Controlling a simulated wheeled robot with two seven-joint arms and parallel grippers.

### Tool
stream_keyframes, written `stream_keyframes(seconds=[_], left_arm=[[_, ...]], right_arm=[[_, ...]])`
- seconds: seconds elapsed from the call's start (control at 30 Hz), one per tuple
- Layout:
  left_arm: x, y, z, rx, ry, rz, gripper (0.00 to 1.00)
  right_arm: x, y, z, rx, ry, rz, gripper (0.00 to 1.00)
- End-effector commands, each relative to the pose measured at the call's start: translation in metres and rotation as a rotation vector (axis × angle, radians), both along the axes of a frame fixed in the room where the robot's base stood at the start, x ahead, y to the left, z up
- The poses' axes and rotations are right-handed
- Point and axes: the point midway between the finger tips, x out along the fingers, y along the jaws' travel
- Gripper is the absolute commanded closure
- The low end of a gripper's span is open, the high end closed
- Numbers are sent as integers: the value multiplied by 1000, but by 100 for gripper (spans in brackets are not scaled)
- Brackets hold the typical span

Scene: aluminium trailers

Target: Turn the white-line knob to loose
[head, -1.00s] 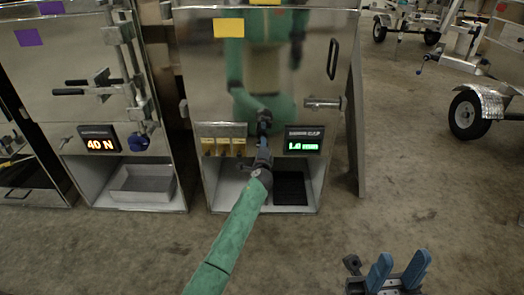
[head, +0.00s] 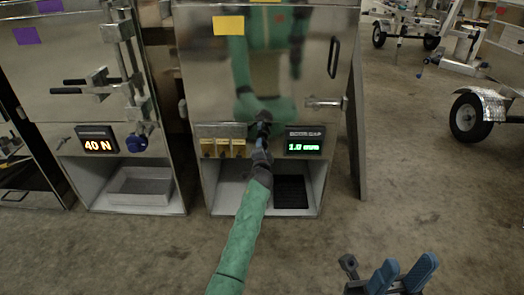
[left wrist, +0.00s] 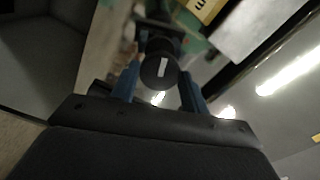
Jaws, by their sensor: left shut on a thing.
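The knob (left wrist: 160,66) is black and round with a short white line on its face, seen in the left wrist view. The line stands near upright in that picture, leaning slightly. My left gripper (left wrist: 158,88) has its blue fingers shut around the knob. In the head view my left gripper (head: 263,140) is at the cabinet front, between the yellow tags and the door gap display (head: 304,143), and hides the knob. The display reads about 1.0 mm in green. My right gripper (head: 404,266) is open and empty at the bottom right.
The shiny cabinet (head: 260,70) has a handle (head: 333,58), a side latch (head: 325,103) and an open lower bay. A left cabinet bears a 40 N display (head: 97,139) and a blue knob (head: 137,144). Trailers stand at the right, with clear floor between.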

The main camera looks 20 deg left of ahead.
Motion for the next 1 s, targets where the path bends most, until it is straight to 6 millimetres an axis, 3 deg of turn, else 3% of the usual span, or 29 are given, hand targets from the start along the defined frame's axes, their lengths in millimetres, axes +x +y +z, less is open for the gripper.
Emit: stream_keyframes(seconds=[0.53,0.57,0.67,1.0], left_arm=[[0,2,-1,-25,-5,2,78],[0,2,-1,-25,-5,2,53],[0,1,-1,-24,-5,2,33],[-2,0,0,-24,-6,1,33]], right_arm=[[1,1,3,3,-13,3,64],[1,1,3,4,-12,3,64],[1,1,1,3,-8,3,64],[0,1,-1,3,6,2,64]])
